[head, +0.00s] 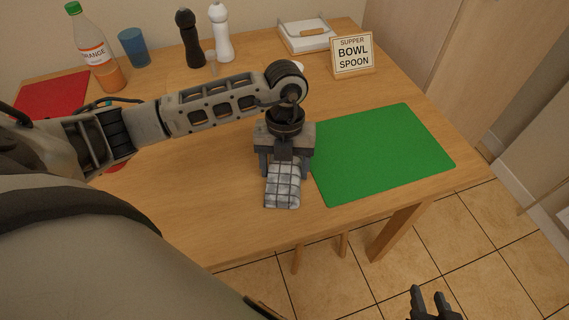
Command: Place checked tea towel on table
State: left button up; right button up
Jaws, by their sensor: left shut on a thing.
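The checked tea towel (282,188) is grey and white and hangs below my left gripper (284,166). My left gripper is shut on its upper end, over the table's front part, just left of the green mat. I cannot tell whether the towel's lower end touches the table. The wooden table (190,215) fills the middle of the head view. My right gripper (434,300) is at the bottom right, over the tiled floor, away from the table. Its two fingers stand apart with nothing between them.
A green mat (385,150) lies bare on the right. A red mat (50,97) lies far left. An orange bottle (94,50), blue cup (133,47), dark mill (189,40), white mill (222,35), white tray (288,40) and sign (353,54) stand along the back.

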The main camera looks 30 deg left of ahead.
pick_arm(q)
jog(key=shift+f, duration=0.1)
jog(key=o, duration=0.9)
jog(key=r, duration=0.4)
jog(key=w+r, duration=0.1)
jog(key=r, duration=0.3)
jog(key=a+r, duration=0.1)
jog(key=r, duration=0.3)
jog(key=shift+w, duration=0.3)
jog(key=shift+s, duration=0.1)
